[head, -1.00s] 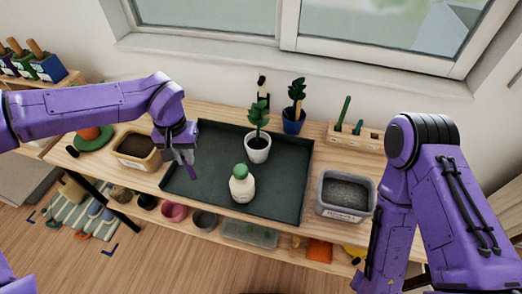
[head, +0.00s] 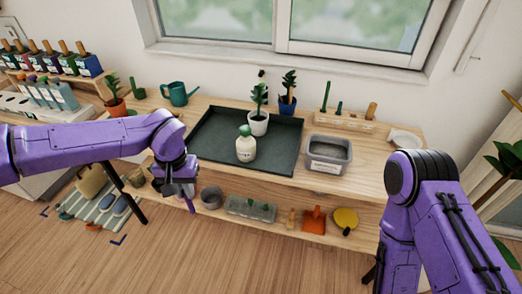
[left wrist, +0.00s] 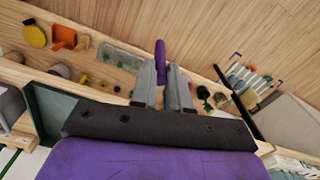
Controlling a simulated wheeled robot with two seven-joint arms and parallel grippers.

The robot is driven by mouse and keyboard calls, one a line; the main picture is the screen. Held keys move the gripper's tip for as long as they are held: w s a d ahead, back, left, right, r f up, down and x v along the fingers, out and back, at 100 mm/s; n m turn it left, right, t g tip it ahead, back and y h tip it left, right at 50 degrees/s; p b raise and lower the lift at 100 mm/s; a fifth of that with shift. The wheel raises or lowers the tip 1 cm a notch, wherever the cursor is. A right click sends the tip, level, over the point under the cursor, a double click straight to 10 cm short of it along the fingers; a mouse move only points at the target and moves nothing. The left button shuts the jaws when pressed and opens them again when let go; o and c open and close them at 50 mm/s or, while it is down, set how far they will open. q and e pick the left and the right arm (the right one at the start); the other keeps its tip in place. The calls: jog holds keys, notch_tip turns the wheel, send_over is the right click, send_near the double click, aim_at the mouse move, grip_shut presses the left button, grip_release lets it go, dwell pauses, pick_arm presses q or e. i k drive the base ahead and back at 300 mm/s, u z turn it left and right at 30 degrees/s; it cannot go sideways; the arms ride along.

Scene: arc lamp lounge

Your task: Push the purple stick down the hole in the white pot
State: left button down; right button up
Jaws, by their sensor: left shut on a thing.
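The white pot (head: 258,124) stands upright near the back of the dark tray, with a leafy plant in it. Its hole cannot be made out. My left gripper (head: 180,192) is by the table's front edge, left of the tray and well apart from the pot. In the left wrist view my left gripper (left wrist: 162,82) is shut on the purple stick (left wrist: 160,58), which sticks out past the fingertips.
A lower shelf holds several small things.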

aim_at(261, 132)
jog(key=z, duration=2.9)
jog(key=k, duration=1.35)
jog(key=u, duration=1.3)
jog(key=i, duration=1)
jog(key=u, duration=0.05)
